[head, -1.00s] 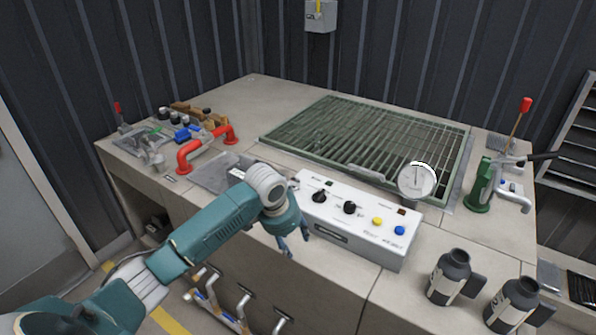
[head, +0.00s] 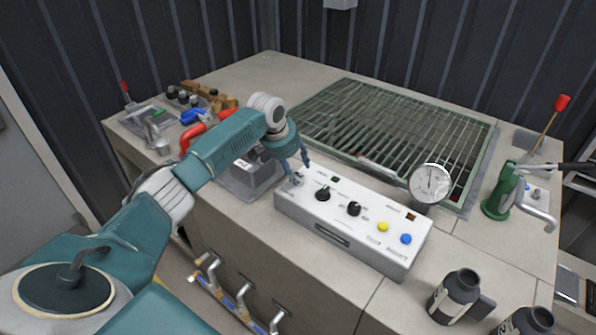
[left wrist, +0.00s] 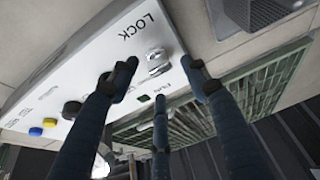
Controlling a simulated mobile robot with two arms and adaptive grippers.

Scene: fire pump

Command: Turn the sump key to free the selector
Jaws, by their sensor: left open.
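The white control box (head: 345,238) stands at the front of the bench. A silver key (left wrist: 157,62) under the label LOCK shows in the left wrist view. In the head view the key is at the box's left end, largely hidden by my fingers. My left gripper (head: 301,170) is over that end, fingers pointing down. In the left wrist view its open fingers (left wrist: 159,68) spread around the key, with no clear contact. Two black knobs, one at the left (head: 322,193) and one near the middle (head: 354,209), sit on the panel. My right gripper is not in view.
A round gauge (head: 430,184) stands behind the box's right end, before the green grating (head: 400,125). A red pipe handle (head: 193,135) is behind my left arm. A green hand pump (head: 502,195) and black bottles (head: 455,297) stand at the right.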

